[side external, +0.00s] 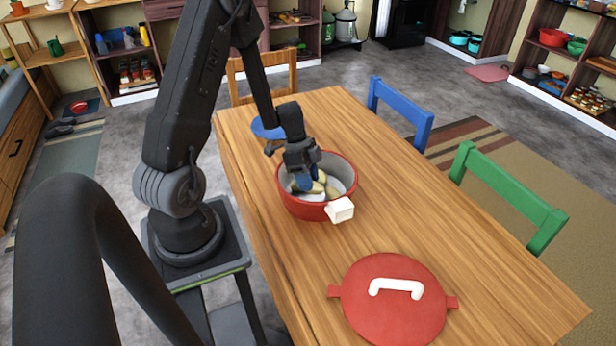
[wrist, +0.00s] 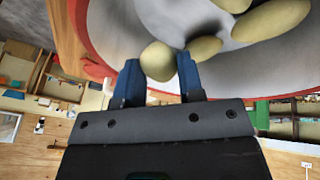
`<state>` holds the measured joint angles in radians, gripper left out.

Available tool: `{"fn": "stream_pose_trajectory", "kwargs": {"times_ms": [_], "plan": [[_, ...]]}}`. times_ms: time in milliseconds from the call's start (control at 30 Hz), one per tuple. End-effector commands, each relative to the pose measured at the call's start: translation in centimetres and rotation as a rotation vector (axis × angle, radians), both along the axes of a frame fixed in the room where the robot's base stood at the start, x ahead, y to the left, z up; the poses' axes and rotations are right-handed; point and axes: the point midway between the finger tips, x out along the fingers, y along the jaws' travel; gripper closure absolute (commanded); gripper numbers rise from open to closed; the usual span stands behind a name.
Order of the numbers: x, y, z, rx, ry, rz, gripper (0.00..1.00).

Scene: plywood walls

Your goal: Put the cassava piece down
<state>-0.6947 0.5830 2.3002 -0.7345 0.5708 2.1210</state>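A red pot (side external: 316,211) with a pale grey inside stands on the wooden table. Several yellowish pieces (wrist: 272,20) lie in it; they also show in the side view (side external: 332,192). My gripper (side external: 306,184) reaches down into the pot's opening from above. In the wrist view, my gripper's blue fingers (wrist: 160,72) stand on both sides of one pale yellow cassava piece (wrist: 158,61), which fills the gap between them. Its underside and any contact with the pot are hidden.
A red lid (side external: 393,308) with a white handle lies on the near part of the table (side external: 450,240). A blue plate (side external: 266,130) sits behind my gripper. Blue (side external: 402,112) and green (side external: 508,198) chairs line the right side. The table right of the pot is clear.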

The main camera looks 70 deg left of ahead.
Motion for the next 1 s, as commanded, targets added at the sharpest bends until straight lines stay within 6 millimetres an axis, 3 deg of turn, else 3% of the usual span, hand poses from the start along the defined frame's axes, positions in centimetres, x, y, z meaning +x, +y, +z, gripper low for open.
{"fn": "stream_pose_trajectory", "kwargs": {"times_ms": [267, 567, 767, 1000], "plan": [[0.0, 0.0, 0.0, 0.000, 0.000, 0.000, 0.39], [0.0, 0.0, 0.3, 0.001, -0.002, 0.000, 0.39], [0.0, 0.8, 3.0, 0.003, -0.008, 0.002, 0.39], [-0.6, 2.9, 7.9, 0.004, -0.006, 0.003, 0.39]]}}
